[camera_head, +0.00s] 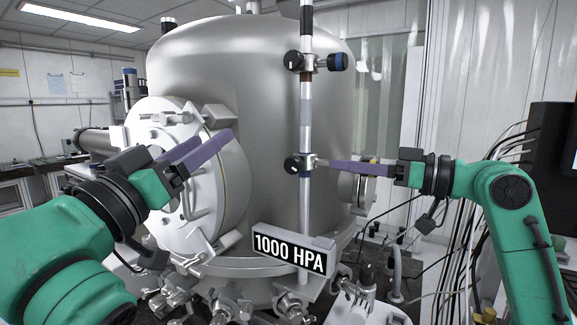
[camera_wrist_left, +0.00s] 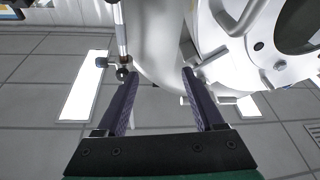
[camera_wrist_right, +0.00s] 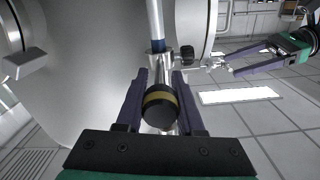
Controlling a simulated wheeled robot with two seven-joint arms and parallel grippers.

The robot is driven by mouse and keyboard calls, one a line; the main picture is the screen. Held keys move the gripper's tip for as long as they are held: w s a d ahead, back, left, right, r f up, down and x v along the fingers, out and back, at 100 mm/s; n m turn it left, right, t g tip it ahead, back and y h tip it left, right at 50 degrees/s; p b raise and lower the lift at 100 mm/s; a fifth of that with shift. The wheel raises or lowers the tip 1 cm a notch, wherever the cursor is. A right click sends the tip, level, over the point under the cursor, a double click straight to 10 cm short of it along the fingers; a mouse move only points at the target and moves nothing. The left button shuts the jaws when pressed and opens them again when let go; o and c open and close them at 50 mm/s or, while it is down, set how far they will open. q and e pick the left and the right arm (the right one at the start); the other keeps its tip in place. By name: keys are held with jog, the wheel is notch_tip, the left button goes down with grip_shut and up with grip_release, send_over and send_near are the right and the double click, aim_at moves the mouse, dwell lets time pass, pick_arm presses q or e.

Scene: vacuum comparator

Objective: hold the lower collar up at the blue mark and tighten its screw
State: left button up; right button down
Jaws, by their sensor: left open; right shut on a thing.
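The lower collar (camera_head: 305,165) sits on the upright metal rod (camera_head: 306,215) in front of the vessel, with a black knob on its left. My right gripper (camera_head: 331,166) reaches in from the right at the lower collar's height. In the right wrist view it is shut around the black, gold-banded knob (camera_wrist_right: 160,107) in front of the collar (camera_wrist_right: 158,60). A black side knob (camera_wrist_right: 187,52) shows there. My left gripper (camera_head: 215,143) is open and empty, left of the rod and apart from the collar.
The upper collar (camera_head: 307,62) is higher on the rod, with a blue-banded knob to the right. The large steel vessel (camera_head: 225,70) stands close behind, its round white flange (camera_head: 160,120) near my left gripper. A "1000 HPA" display (camera_head: 292,250) is below.

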aim_at(291, 165)
pick_arm(q)
jog(key=s+d+f+m+g, duration=0.3)
jog(key=d+f+g, duration=0.1)
jog(key=d+f, duration=0.15)
jog(key=x, duration=1.2)
jog(key=shift+s+d+r, duration=0.1)
jog(key=shift+d+r, duration=0.2)
jog(key=shift+d, duration=0.15)
grip_shut()
